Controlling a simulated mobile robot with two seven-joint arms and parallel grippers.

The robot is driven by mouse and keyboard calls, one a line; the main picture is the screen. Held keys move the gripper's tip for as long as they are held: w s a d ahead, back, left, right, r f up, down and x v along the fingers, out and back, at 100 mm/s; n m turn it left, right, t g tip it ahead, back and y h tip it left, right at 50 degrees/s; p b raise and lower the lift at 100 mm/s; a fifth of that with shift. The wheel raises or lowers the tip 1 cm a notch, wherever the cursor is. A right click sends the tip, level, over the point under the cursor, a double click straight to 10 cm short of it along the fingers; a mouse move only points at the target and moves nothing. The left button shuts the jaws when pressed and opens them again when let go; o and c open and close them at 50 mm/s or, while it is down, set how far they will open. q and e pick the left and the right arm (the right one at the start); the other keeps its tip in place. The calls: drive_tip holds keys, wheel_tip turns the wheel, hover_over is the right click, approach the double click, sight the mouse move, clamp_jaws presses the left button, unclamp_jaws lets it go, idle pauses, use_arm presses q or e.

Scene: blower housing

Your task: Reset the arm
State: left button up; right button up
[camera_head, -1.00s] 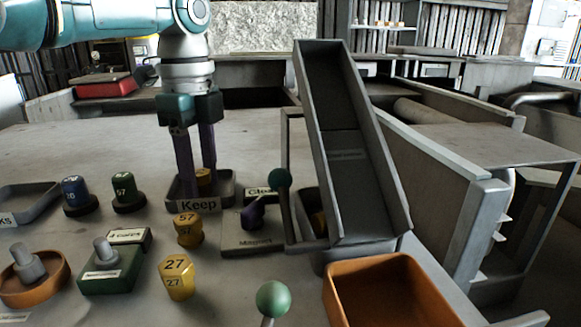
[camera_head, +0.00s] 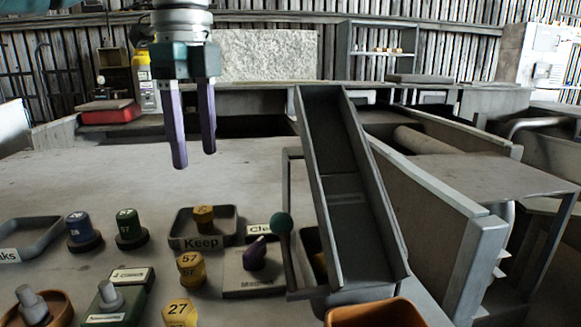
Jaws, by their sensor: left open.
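My left gripper (camera_head: 193,158) hangs from the top of the view, its two purple fingers apart and empty. It points down, above and behind the Keep tray, clear of everything on the table. The Keep tray (camera_head: 203,242) is dark grey and holds a yellow piece (camera_head: 204,217). My right gripper is not in view.
Yellow pieces marked 57 (camera_head: 191,270) and 27 (camera_head: 180,312) stand in front of the tray. Blue (camera_head: 81,230) and green (camera_head: 129,228) pieces stand at left. A grey chute (camera_head: 352,215) rises at right, beside a green-knobbed lever (camera_head: 281,224). The table behind the tray is clear.

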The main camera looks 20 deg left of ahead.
use_arm(q)
drive_tip(key=shift+r, duration=0.8)
drive_tip(key=shift+r, duration=0.1)
